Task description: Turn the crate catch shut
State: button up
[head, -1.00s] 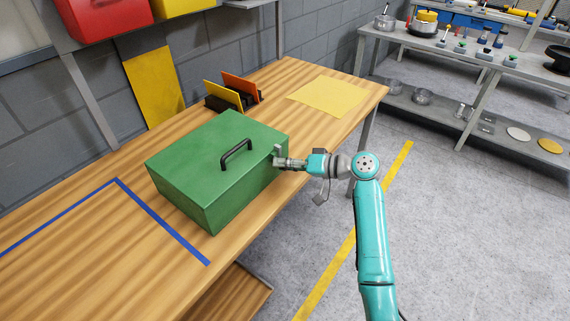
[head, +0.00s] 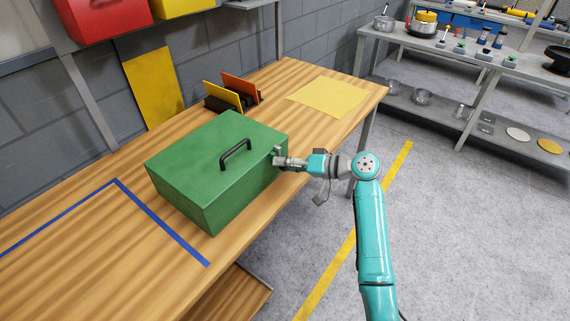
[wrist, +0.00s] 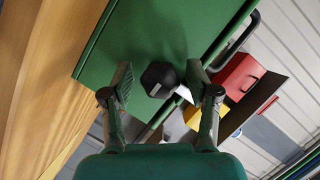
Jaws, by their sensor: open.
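The green crate (head: 205,180) sits closed on the wooden workbench, with a black handle (head: 237,152) on its lid. My gripper (head: 279,158) is at the crate's right-hand end in the head view. In the wrist view its two fingers (wrist: 158,84) are spread apart. A dark rounded knob (wrist: 159,74), which looks like the catch, shows between the fingertips against the green crate wall (wrist: 140,35). A gap shows on each side of the knob. In the head view the catch is hidden by my gripper, and its turn angle is not clear.
A yellow sheet (head: 327,96) lies flat on the bench beyond the crate. A dark rack with yellow and orange panels (head: 240,88) stands behind it. Blue tape (head: 160,220) marks the bench at left. Grey shelving (head: 450,100) stands far right, across open floor.

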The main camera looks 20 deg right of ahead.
jog(key=v, duration=1.2)
jog(key=s+a+f+m+t+h, duration=0.1)
jog(key=s+a+f+m+h, duration=0.15)
jog(key=f, duration=0.55)
jog(key=s+a+f+m+t+h, duration=0.1)
jog(key=s+a+f+m+h, duration=0.2)
jog(key=f, duration=0.4)
jog(key=s+a+f+t+h, duration=0.1)
jog(key=s+f+h, duration=0.1)
jog(key=s+f, duration=0.4)
jog(key=s+a+f+h, duration=0.2)
jog(key=s+f, duration=0.1)
jog(key=s, duration=0.6)
jog(key=s+r+n+h, duration=0.1)
jog(key=s+r+h, duration=0.15)
jog(key=s, duration=1.25)
jog(key=s+r+n+t, duration=0.2)
jog(key=s+r+n, duration=0.2)
jog(key=s+r, duration=0.8)
jog(key=shift+a+t, duration=0.3)
jog(key=shift+t, duration=0.1)
